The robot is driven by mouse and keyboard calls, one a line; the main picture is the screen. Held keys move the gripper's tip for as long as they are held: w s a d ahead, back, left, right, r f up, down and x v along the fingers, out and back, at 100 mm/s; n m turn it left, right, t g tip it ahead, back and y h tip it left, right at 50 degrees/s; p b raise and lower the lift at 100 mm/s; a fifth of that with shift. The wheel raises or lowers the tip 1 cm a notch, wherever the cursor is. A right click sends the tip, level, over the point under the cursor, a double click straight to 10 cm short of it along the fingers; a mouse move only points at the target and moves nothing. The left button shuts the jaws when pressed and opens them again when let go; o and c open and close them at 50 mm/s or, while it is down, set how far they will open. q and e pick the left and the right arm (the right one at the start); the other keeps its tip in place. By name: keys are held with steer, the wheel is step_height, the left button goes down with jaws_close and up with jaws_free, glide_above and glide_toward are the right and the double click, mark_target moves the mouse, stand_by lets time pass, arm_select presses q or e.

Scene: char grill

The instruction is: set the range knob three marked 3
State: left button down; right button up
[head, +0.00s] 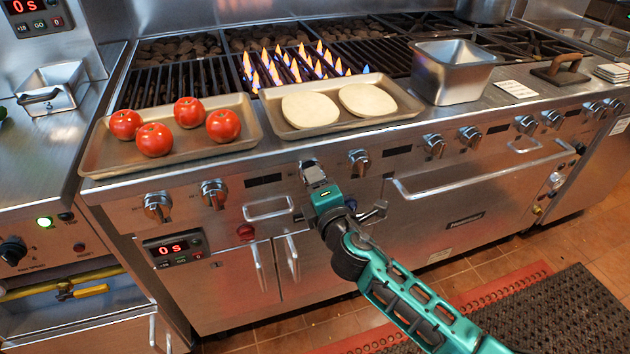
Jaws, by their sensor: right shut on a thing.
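A row of metal control knobs runs along the front panel of the range. The third knob from the left (309,166) is partly hidden by my right gripper (313,178), which is shut on it. The number marks are too small to read, so I cannot tell the knob's exact setting. The two knobs to its left (214,192) and the knob to its right (359,162) are untouched. Flames (290,66) burn under the grate behind the trays. My left gripper is out of view.
A tray (95,160) with several tomatoes and a tray (405,103) with two pale flat rounds rest on the front ledge. A steel pan (452,75) and a grill press (562,68) stand to the right. An oven handle (480,178) juts out right of my gripper.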

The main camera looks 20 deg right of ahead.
steer(key=o, duration=0.6)
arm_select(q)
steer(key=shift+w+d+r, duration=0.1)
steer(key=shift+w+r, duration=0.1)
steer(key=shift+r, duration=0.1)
arm_select(e)
steer(key=o, duration=0.4)
steer(key=shift+o, duration=0.2)
steer(key=s, duration=1.3)
steer(key=shift+d+r, duration=0.2)
steer(key=shift+r, duration=0.25)
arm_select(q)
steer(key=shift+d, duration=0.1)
arm_select(e)
steer(key=shift+w, duration=0.1)
